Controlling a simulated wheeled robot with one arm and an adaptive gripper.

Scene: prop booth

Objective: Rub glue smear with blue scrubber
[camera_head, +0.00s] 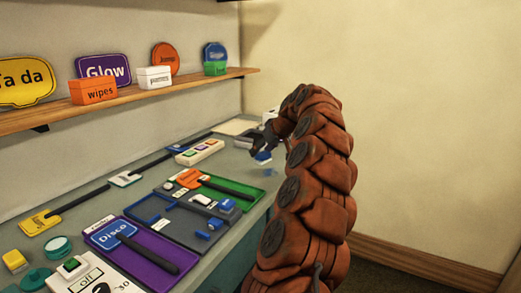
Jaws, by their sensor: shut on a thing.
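My gripper (257,151) is at the far end of the counter, partly hidden by my reddish-brown arm. It is shut on a small blue block with a pale lower part, which looks like the blue scrubber (263,157). The block appears just above or on the grey counter top; I cannot tell which.
A purple tray (165,248) with a Disco sign, a grey tray (177,230) with blue items, and a green tray (238,190) lie on the counter. A white box with coloured buttons (200,151) stands behind. A shelf (130,98) holds signs and boxes above.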

